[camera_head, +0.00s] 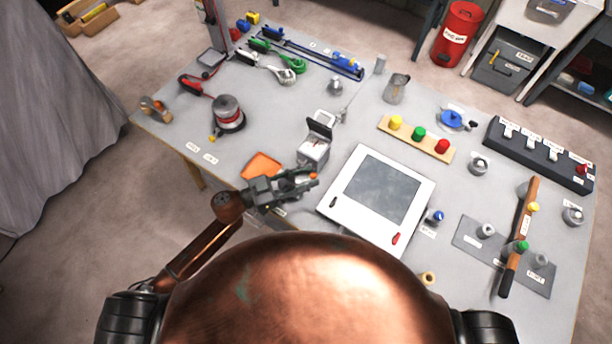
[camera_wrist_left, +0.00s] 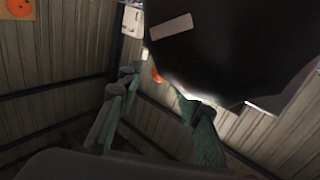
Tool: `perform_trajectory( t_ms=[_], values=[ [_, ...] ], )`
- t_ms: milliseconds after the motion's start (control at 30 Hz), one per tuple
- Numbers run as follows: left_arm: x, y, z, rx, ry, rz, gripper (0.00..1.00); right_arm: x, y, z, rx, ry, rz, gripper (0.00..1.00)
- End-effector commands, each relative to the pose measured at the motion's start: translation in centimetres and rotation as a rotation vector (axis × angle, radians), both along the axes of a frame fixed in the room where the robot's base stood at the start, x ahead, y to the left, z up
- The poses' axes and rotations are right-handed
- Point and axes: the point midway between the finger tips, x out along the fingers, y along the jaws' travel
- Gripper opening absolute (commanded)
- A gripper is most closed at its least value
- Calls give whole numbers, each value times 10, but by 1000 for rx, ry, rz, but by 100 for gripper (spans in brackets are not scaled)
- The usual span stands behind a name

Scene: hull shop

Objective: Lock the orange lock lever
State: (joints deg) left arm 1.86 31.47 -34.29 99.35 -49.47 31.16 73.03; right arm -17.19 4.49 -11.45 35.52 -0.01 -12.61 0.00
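My left gripper (camera_head: 312,181) reaches in from the left, close to the left side of the white framed panel (camera_head: 345,230). Its two fingers look apart in the left wrist view (camera_wrist_left: 160,108), with nothing clearly held between them. A small orange piece (camera_head: 313,175), which may be the orange lock lever, shows right at the fingertips. A small orange-red spot (camera_wrist_left: 157,75) shows beyond the fingers in the left wrist view, partly covered by a large dark shape. I cannot tell whether the fingers touch it, nor the lever's position. My right gripper is not in view.
An orange flat piece (camera_head: 262,166) lies behind my left gripper. A red lever (camera_head: 396,239) and a dark lever (camera_head: 333,203) sit on the panel's frame. A dark shape (camera_wrist_left: 235,50) fills much of the wrist view.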

Motion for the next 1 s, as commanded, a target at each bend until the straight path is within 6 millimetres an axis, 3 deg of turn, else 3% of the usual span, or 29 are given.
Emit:
perform_trajectory(
  t_ms=[233,700,1000],
  values=[
    [0,0,0,0,0,0,31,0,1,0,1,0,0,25],
    [0,0,0,0,0,1,0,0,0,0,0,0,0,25],
    [0,0,0,1,0,-12,0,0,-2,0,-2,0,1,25]
  ],
)
